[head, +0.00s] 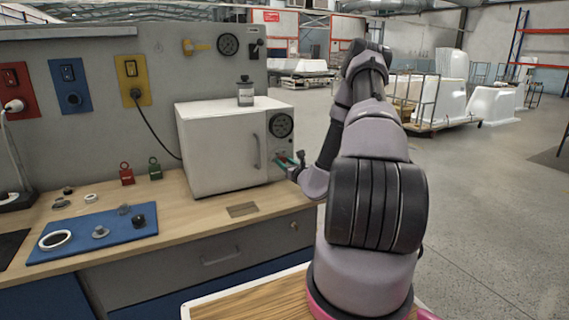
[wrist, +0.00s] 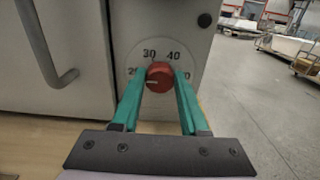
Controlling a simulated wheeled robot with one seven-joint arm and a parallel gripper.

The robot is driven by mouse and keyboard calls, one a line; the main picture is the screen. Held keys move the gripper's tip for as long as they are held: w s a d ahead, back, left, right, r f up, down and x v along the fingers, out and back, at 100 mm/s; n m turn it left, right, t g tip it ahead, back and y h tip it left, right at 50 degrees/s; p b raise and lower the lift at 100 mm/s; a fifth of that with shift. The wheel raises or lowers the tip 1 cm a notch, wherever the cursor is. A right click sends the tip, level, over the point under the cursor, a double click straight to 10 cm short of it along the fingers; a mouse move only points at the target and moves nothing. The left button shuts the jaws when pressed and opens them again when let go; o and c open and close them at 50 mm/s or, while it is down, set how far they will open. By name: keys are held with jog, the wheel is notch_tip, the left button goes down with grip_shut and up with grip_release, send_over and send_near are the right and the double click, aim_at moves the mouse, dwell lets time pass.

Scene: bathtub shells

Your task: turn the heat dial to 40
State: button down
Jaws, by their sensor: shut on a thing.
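The heat dial is a red round knob (wrist: 160,77) on a pale scale plate, on the front of a white oven-like box (head: 220,150). The wrist view shows the marks 30 and 40 above the knob, a partly covered 20 at left and a partly covered mark at right. A pale line on the knob points left, towards the 20 side. My gripper (wrist: 160,86) has its teal fingers on either side of the knob, shut on it. In the head view my gripper (head: 287,160) is at the box's lower right front, and the knob is mostly hidden there.
A door handle (wrist: 48,45) stands out left of the dial. A blue mat (head: 75,245) with small parts lies left on the bench. Open floor is at right.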

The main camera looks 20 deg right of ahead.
jog(key=shift+m, duration=0.3)
jog(key=m, duration=0.5)
jog(key=shift+d, duration=0.1)
jog(key=m, duration=0.6)
jog(key=shift+d+f+m, duration=0.1)
jog(key=shift+m, duration=0.2)
jog(key=m, duration=0.6)
jog(key=shift+f, duration=0.1)
jog(key=m, duration=0.5)
jog(key=shift+f+m, duration=0.1)
jog(key=shift+m, duration=0.2)
jog(key=shift+c, duration=2.1)
grip_release()
